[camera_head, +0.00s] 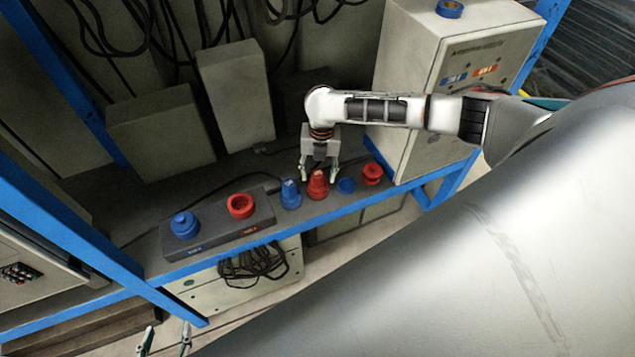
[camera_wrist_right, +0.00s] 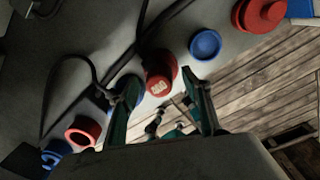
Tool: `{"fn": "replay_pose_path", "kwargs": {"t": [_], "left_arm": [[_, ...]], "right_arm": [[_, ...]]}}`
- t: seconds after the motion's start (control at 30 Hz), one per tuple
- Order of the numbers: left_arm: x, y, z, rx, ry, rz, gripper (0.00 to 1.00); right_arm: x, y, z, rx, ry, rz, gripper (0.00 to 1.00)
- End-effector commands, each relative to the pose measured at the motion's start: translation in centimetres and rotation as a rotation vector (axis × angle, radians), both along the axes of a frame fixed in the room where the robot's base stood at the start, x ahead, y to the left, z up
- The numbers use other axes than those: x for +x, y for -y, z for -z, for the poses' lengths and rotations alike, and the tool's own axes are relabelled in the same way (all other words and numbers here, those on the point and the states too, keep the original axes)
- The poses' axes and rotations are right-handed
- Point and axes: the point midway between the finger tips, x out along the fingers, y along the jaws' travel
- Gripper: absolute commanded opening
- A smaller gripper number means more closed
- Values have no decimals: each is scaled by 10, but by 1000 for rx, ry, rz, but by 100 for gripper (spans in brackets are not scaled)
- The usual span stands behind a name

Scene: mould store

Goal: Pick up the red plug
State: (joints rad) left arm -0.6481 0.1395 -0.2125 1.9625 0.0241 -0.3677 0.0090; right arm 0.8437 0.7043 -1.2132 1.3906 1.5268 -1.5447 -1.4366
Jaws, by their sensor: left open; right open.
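The red plug (camera_head: 318,184) stands on the grey shelf, between a blue plug (camera_head: 290,194) and a small blue cap (camera_head: 347,185). My right gripper (camera_head: 319,177) is open and points down at it, one finger on each side. In the right wrist view the red plug (camera_wrist_right: 158,76) shows between the two open fingers (camera_wrist_right: 160,97), with clear space to both. The blue plug (camera_wrist_right: 128,88) is partly hidden by one finger there. My left gripper (camera_head: 166,330) is open and empty at the bottom of the head view, low in front of the shelf.
A dark box (camera_head: 212,226) on the shelf carries a blue socket (camera_head: 185,224) and a red socket (camera_head: 241,206). Another red piece (camera_head: 372,173) stands right of the blue cap. A grey cabinet (camera_head: 410,85) stands behind my right arm. A blue rail (camera_head: 240,236) edges the shelf.

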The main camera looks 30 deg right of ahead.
Motion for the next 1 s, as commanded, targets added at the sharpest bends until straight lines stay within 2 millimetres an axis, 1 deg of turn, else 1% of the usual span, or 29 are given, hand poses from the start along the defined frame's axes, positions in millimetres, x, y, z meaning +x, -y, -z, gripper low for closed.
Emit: {"fn": "replay_pose_path", "kwargs": {"t": [0.03, 0.1, 0.33, 0.37, 0.4, 0.47, 0.5, 0.53, 0.83, 1.0], "left_arm": [[0, 0, 2, 0, -1, 0, 49], [0, 0, 2, 0, -1, 0, 49], [0, 0, 2, 0, -1, 0, 49], [0, 0, 2, 0, -1, 0, 49], [0, 0, 2, 0, -1, 0, 49], [0, 0, 2, 0, -1, 0, 49], [0, 0, 2, 0, -1, 0, 49], [0, 0, 2, 0, -1, 0, 49], [0, 0, 2, 0, -1, 0, 49], [0, 0, -1, 0, 0, 0, 49]], "right_arm": [[0, 0, 6, 0, -1, 1, 48], [0, 0, 8, 0, 0, 0, 48], [0, 0, 8, 0, 1, 0, 48], [0, 0, 8, 0, 1, 0, 40], [0, 0, 8, 0, 1, 0, 30], [0, 0, 8, 0, 1, 0, 14], [0, 0, 8, 0, 1, 0, 4], [0, 0, 8, 0, 1, 0, 3], [1, 0, 7, 0, 2, 1, 3], [2, 0, -3, 0, 4, 1, 3]]}}
